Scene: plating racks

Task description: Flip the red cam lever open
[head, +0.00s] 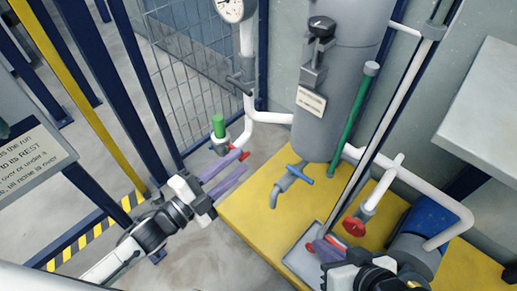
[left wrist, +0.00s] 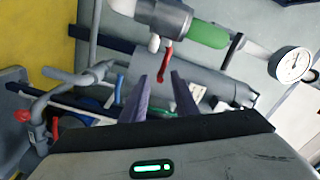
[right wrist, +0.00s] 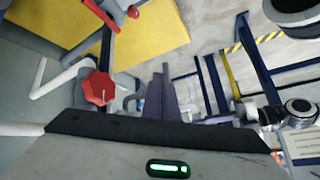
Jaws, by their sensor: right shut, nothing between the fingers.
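A short red lever (head: 243,155) sticks out from a pale coupling (head: 222,148) with a green end (head: 218,126), left of the yellow platform. In the left wrist view the red lever (left wrist: 166,56) hangs from the coupling (left wrist: 165,17), its tip between my fingertips in the picture. My left gripper (head: 239,162) is open and empty, its purple fingers pointing at the lever; whether they touch it I cannot tell. My right gripper (head: 324,246) is shut and empty at the lower right, over a grey tray; its fingers show in the right wrist view (right wrist: 162,75).
A red handwheel (head: 354,226) and white pipes stand beside my right gripper. A tap with a blue handle (head: 300,175) sits on the yellow platform (head: 250,205) below a grey tank (head: 345,85). A wire mesh fence (head: 185,75) and blue posts stand behind my left gripper.

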